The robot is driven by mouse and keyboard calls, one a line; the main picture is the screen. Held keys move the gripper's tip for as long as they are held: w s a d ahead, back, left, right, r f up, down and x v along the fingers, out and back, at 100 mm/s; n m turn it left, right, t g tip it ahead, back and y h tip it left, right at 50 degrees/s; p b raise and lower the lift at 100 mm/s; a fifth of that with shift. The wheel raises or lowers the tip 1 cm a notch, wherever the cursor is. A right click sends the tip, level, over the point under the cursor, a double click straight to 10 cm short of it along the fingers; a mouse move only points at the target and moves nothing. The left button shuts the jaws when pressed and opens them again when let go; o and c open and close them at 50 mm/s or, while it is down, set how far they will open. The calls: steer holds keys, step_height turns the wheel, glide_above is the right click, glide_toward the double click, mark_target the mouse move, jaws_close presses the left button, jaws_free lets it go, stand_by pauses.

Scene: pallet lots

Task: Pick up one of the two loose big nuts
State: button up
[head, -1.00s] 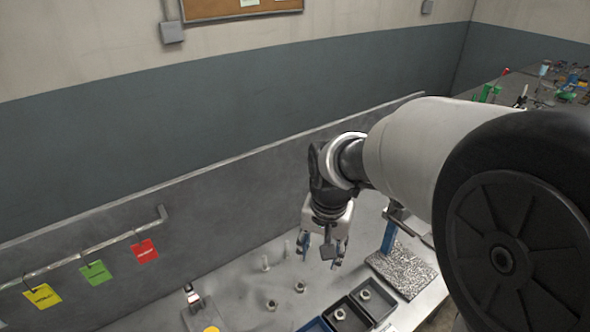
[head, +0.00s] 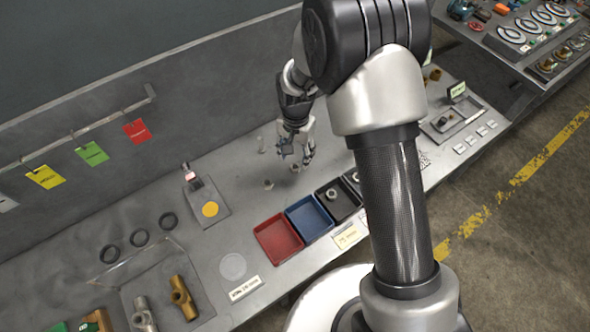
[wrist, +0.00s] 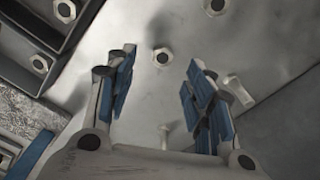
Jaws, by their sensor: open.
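Two loose big nuts lie on the grey bench top. One nut (wrist: 162,57) shows in the wrist view between and just beyond my fingertips; the other nut (wrist: 215,6) is at the top edge of that view. In the head view, one loose nut (head: 268,184) lies left of my gripper and the other (head: 295,169) is close below the fingers. My gripper (wrist: 160,75) is open and empty, its blue-padded fingers apart. It also shows in the head view (head: 297,154), pointing down above the bench.
Upright bolts (wrist: 239,90) stand near my right finger, and another bolt (wrist: 165,134) is between the fingers. Dark trays (wrist: 84,24) hold a nut each. Red (head: 278,239) and blue (head: 309,219) trays look empty. A back wall panel (head: 220,110) runs behind the bench.

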mark_target(295, 167)
steer(key=f, duration=0.2)
steer(key=f+b, duration=0.1)
steer(key=f, duration=0.1)
steer(key=f+b, duration=0.1)
steer(key=f, duration=0.2)
steer(key=shift+w+a, duration=0.15)
steer(key=shift+w, duration=0.1)
steer(key=shift+r, duration=0.15)
steer(key=shift+c, duration=0.3)
steer(key=c, duration=1.1)
